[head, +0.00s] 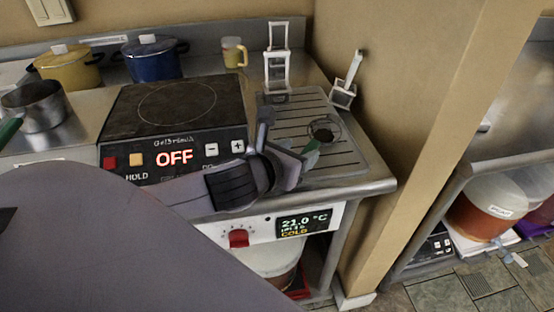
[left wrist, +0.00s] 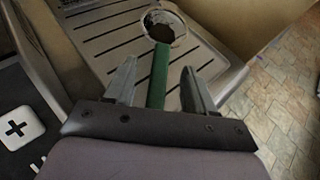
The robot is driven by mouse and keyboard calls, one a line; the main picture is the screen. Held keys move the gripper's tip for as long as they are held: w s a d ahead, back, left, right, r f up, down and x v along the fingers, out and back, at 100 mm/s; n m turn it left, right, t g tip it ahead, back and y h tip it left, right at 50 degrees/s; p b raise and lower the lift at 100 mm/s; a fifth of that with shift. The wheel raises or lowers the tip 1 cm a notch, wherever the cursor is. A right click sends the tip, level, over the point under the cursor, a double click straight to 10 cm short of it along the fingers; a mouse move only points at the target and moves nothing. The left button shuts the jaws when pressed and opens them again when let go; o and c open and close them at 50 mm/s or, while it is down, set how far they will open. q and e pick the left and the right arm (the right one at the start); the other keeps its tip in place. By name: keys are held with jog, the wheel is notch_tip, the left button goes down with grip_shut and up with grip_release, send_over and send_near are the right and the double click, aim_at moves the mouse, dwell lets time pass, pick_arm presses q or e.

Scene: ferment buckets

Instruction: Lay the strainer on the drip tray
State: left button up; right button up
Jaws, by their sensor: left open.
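The strainer (head: 325,131), a small round bowl with dark contents and a green handle, is over the grooved metal drip tray (head: 346,163), toward its front right. It appears to rest on the slats. In the left wrist view the strainer's bowl (left wrist: 165,32) is beyond the fingertips, over the tray (left wrist: 98,45). My left gripper (head: 283,143) is open at the tray's front edge. In the left wrist view, the green handle runs between the spread fingers of this gripper (left wrist: 158,78), with gaps on both sides. My right gripper is not in view.
A hot plate (head: 178,103) with a lit OFF panel stands left of the tray. A white stand (head: 277,70) and a small white holder (head: 344,92) are behind and right of it.

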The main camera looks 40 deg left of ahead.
pick_arm(q)
jog(key=v, duration=0.3)
jog(key=shift+s, duration=0.2)
jog(key=p+v, duration=0.5)
jog(key=shift+w+r, duration=0.1)
jog(key=shift+r, duration=0.15)
jog(key=shift+p+v, duration=0.75)
jog(key=shift+p, duration=0.3)
jog(key=shift+f, duration=0.2)
